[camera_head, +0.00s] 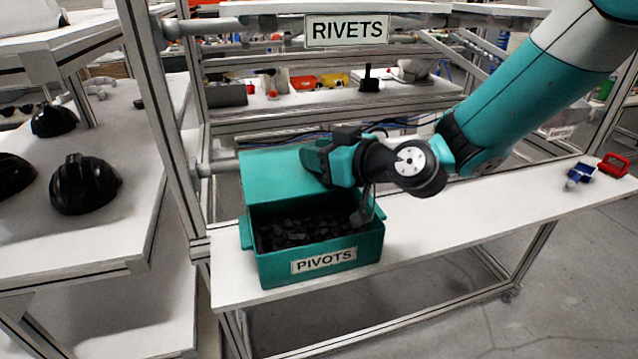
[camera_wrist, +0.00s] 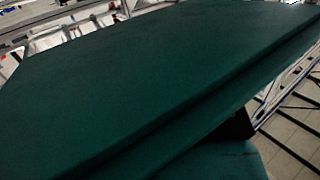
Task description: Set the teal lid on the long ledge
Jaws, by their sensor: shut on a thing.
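The teal lid (camera_head: 272,174) is a flat panel standing tilted up at the back of the teal box (camera_head: 280,268) labelled PIVOTS. In the wrist view the lid (camera_wrist: 140,80) fills most of the picture. I cannot tell whether the lid touches the box. The long ledge (camera_head: 440,222) is the white top under the box, running to the right.
The ledge is bare right of the box up to a blue item (camera_head: 582,172) and a red item (camera_head: 613,165) at its far right end. A RIVETS sign (camera_head: 347,30) hangs on the frame above. Black helmet shells (camera_head: 84,184) sit on a white table at left.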

